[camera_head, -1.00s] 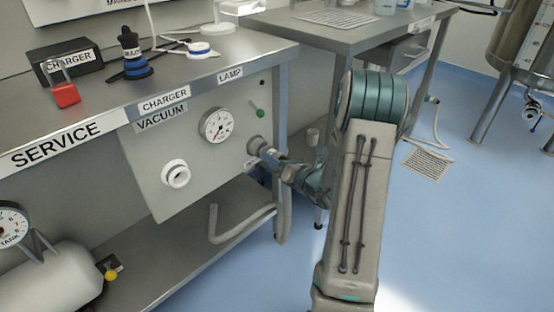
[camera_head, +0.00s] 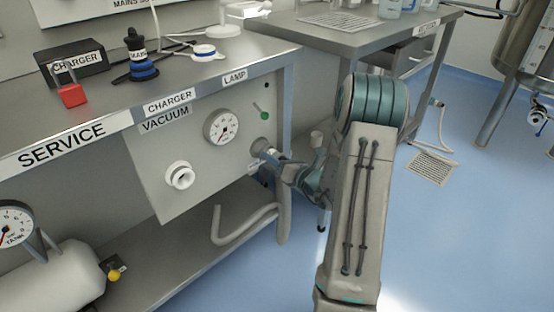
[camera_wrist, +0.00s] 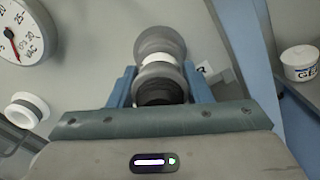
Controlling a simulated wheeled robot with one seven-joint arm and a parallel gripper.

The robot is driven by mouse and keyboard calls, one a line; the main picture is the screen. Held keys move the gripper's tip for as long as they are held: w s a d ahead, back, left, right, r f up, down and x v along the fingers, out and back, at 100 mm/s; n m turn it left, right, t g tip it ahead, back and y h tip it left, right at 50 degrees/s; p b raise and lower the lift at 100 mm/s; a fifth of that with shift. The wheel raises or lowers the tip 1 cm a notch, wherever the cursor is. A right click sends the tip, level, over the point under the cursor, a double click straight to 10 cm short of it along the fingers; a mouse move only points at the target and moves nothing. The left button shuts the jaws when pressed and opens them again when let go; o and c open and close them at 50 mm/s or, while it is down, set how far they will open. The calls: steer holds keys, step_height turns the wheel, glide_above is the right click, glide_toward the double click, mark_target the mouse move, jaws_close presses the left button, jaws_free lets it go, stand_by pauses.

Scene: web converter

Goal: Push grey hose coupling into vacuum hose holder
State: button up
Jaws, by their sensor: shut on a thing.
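My gripper (camera_wrist: 160,88) is shut on the grey hose coupling (camera_wrist: 160,75), its blue fingers on either side. Dark ribbed hose shows at the near end of the coupling. A white band lies just beyond the coupling, against the round grey vacuum hose holder (camera_wrist: 160,40) on the panel. The coupling and holder look lined up and touching or nearly so; I cannot tell how deep it sits. In the head view my gripper (camera_head: 272,157) is at the holder (camera_head: 260,145), right of the gauge, and hides most of the coupling.
The panel also carries a gauge (camera_head: 222,127), a white round port (camera_head: 180,175) and a green-tipped switch (camera_head: 264,115). A grey hose (camera_head: 245,228) lies on the lower shelf.

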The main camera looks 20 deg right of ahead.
steer(key=shift+w, duration=0.1)
steer(key=o, duration=1.3)
steer(key=shift+o, duration=0.2)
steer(key=p+v, duration=0.3)
steer(key=v, duration=1)
steer(key=shift+s, duration=0.4)
steer(key=shift+r, duration=0.15)
